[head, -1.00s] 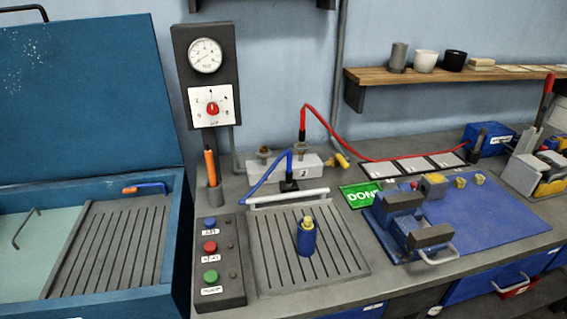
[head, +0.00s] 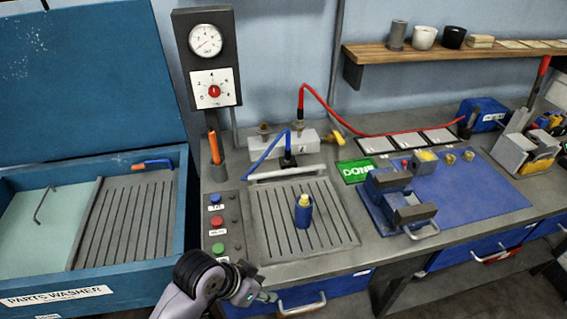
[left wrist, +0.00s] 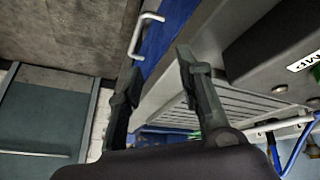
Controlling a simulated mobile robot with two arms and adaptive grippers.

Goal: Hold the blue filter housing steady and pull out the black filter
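The blue filter housing (head: 303,214) is a small upright cylinder with a pale yellow top (head: 304,200). It stands on the slotted grey drain tray (head: 264,238) on the bench. I cannot make out a black filter. My left gripper (head: 265,284) is low at the bench's front edge, in front of and left of the housing, apart from it. In the left wrist view its two fingers (left wrist: 158,66) are spread with nothing between them, so it is open and empty. The housing cannot be made out in that view. My right gripper is not in view.
A button box (head: 227,246) stands left of the tray. A blue vise (head: 400,200) on a blue mat (head: 470,195) is to the right. A blue hose (head: 268,150) arcs behind the tray. A drawer handle (head: 302,306) sticks out below the front edge.

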